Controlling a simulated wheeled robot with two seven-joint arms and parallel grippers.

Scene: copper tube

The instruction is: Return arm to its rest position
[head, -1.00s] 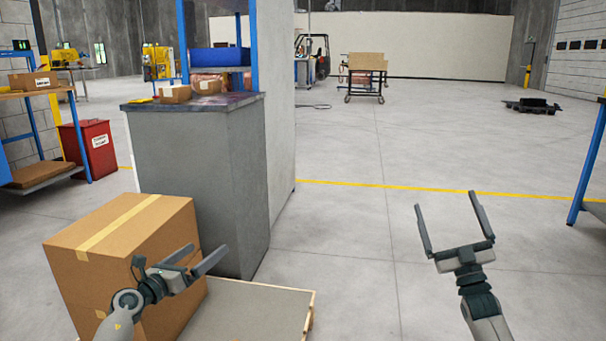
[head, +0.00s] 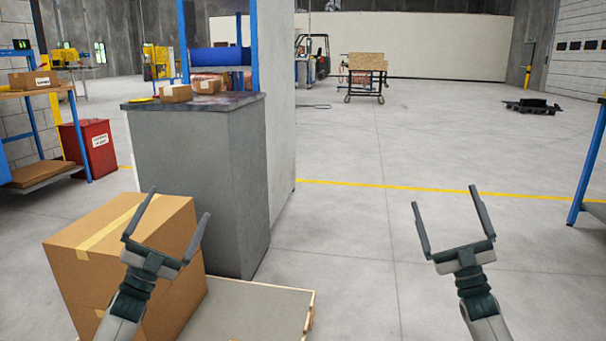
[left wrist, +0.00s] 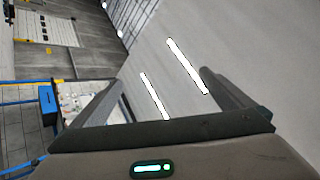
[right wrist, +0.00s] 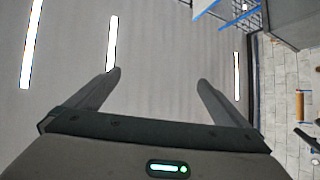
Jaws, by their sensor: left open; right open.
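My left gripper (head: 175,212) is open and empty in the head view, pointing up, in front of the cardboard box as seen from the head. Its two spread fingers also show in the left wrist view (left wrist: 160,88), with nothing between them. My right gripper (head: 445,213) is open and empty over the bare floor at the right of the head view. Its spread fingers show in the right wrist view (right wrist: 160,78), also with nothing between them. Both arms stand in a similar raised pose.
A large taped cardboard box (head: 85,262) sits on a low pallet (head: 262,318) at the lower left. A grey cabinet (head: 195,175) with small boxes on top stands behind it. A blue-legged table (head: 585,175) is at the right edge. The middle floor is clear.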

